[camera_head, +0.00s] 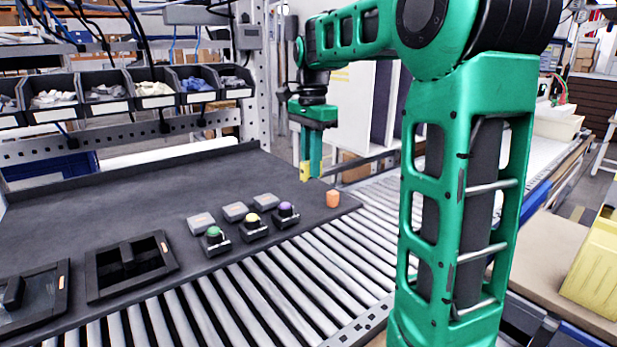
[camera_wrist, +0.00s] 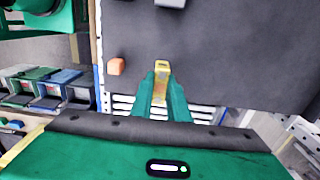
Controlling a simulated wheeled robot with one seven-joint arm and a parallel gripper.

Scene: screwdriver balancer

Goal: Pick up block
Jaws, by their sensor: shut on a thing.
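A yellow block (camera_wrist: 160,88) is held between the green fingers of my gripper (camera_wrist: 161,82), seen in the wrist view. In the head view the yellow block (camera_head: 304,172) shows at the lower end of my gripper (camera_head: 311,165), above the far right part of the dark table. Its far side is hidden by the fingers. A small orange block (camera_head: 333,198) stands on the table near its right corner, apart from my gripper. It also shows in the wrist view (camera_wrist: 116,66), left of the fingers.
Grey boxes (camera_head: 235,211) and button units with green, yellow and purple (camera_head: 286,210) tops stand on the dark table (camera_head: 130,205). Black trays (camera_head: 130,265) lie at front left. A roller conveyor (camera_head: 290,275) runs along the near edge. Parts bins (camera_head: 155,90) hang behind.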

